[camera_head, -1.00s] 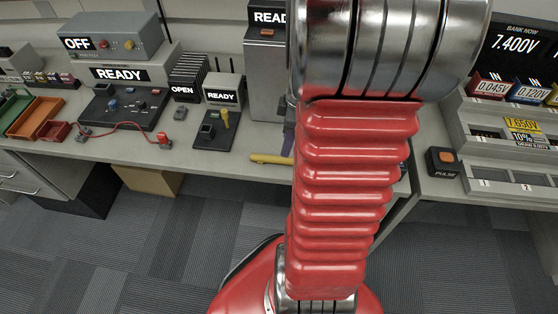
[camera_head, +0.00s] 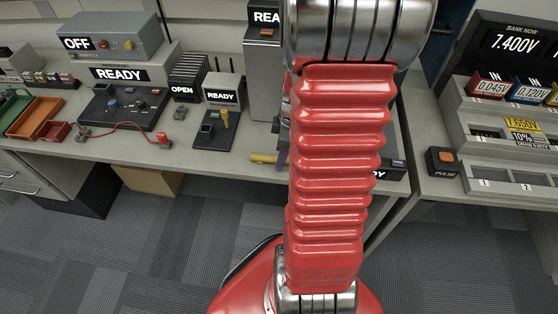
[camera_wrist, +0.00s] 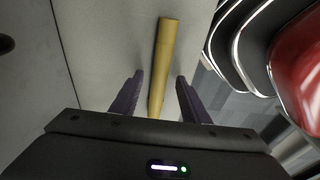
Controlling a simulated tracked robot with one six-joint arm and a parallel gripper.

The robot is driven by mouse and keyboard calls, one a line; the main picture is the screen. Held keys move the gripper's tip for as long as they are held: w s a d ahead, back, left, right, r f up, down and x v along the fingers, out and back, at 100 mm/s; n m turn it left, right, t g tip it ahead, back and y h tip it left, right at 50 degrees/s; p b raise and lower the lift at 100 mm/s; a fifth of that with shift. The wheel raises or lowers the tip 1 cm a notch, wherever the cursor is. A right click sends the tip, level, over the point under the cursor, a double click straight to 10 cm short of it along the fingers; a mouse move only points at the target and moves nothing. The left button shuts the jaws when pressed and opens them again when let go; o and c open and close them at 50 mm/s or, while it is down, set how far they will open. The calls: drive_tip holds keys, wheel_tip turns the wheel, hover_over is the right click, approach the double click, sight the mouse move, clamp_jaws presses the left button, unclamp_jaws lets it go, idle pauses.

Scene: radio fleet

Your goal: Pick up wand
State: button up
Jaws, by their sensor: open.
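The wand is a plain yellow rod (camera_wrist: 165,45). In the wrist view it runs from upper middle down between the two dark purple fingers of my gripper (camera_wrist: 160,80). The fingers are open, one on each side of the rod, with gaps showing on both sides. The rod's near end lies close to the gripper body. In the head view the yellow wand (camera_head: 262,158) lies at the bench's front edge, its right part hidden behind my gripper and arm. A purple finger (camera_head: 283,158) shows beside it.
The grey bench (camera_head: 225,172) ends just in front of the wand. A black stand with a yellow-handled tool (camera_head: 212,130) is to the left. A PULSE button box (camera_head: 442,161) sits on the right bench. The bench around the wand is mostly bare.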

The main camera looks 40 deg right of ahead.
drive_tip(key=shift+f, duration=0.4)
clamp_jaws()
idle(0.6)
